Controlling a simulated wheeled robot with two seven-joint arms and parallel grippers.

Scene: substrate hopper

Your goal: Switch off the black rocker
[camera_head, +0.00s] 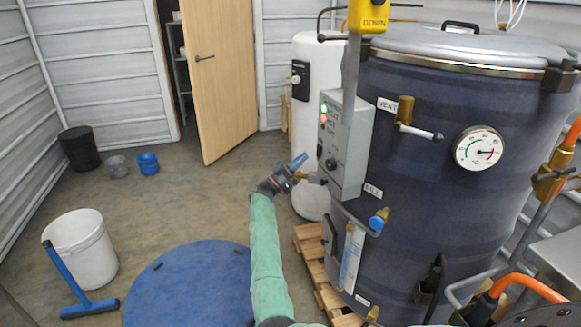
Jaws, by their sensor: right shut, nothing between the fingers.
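The grey control box (352,145) is on the near side of the dark blue tank. Its face has a green lamp and a red lamp (323,118), small labels, and a round black knob (331,164) low down. A small black part (319,151), possibly the black rocker, shows at the box's left edge; its position is too small to tell. My right gripper (299,161) has blue fingertips, is shut and empty, and is just left of the box's lower part, apparently apart from it. My left gripper is not in view.
The dark blue tank (430,180) carries a dial gauge (480,148) and a blue-handled valve (379,219). A blue round lid (190,290), white bucket (82,250) and blue squeegee (68,280) are on the floor at left.

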